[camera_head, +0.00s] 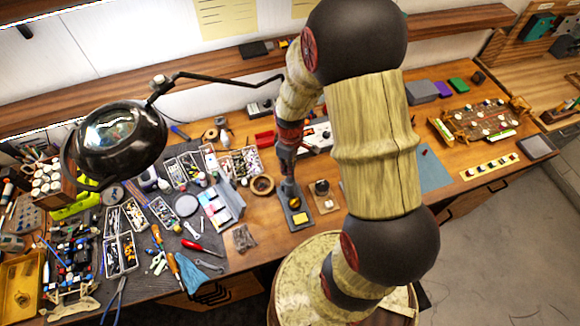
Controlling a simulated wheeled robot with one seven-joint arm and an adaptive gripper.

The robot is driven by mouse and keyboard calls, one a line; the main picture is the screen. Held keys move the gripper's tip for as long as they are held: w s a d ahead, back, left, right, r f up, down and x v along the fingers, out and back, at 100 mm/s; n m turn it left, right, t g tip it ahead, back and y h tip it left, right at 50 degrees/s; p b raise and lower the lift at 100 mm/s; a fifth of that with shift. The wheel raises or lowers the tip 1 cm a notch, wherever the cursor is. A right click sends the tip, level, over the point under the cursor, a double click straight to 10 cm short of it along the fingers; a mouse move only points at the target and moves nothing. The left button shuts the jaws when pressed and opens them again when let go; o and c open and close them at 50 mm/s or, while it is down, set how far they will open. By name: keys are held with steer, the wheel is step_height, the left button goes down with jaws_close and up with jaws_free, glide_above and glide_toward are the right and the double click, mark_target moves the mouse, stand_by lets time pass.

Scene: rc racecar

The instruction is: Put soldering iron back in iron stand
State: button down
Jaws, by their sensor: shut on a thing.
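My gripper (287,172) points down over the middle of the workbench, at the end of my arm, which arches over from the right. It is shut on a thin dark object that looks like the soldering iron (288,188); my fingers hide much of it. Directly below is the iron stand (298,217), a small dark base with a yellow ring, near the bench's front edge. The iron's lower end is at or just above the stand. I cannot tell whether it is inside the ring or touching.
A black magnifier lamp (115,135) overhangs the crowded left side, with trays and tools. A blue mat (432,170) lies to the right.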

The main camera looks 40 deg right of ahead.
steer(key=shift+f, duration=0.35)
steer(key=c, duration=1.7)
jaws_free()
steer(key=shift+o, duration=0.8)
steer(key=o, duration=0.3)
steer(key=shift+r, duration=0.15)
steer(key=shift+r+p, duration=2.9)
steer(key=shift+r, duration=1.5)
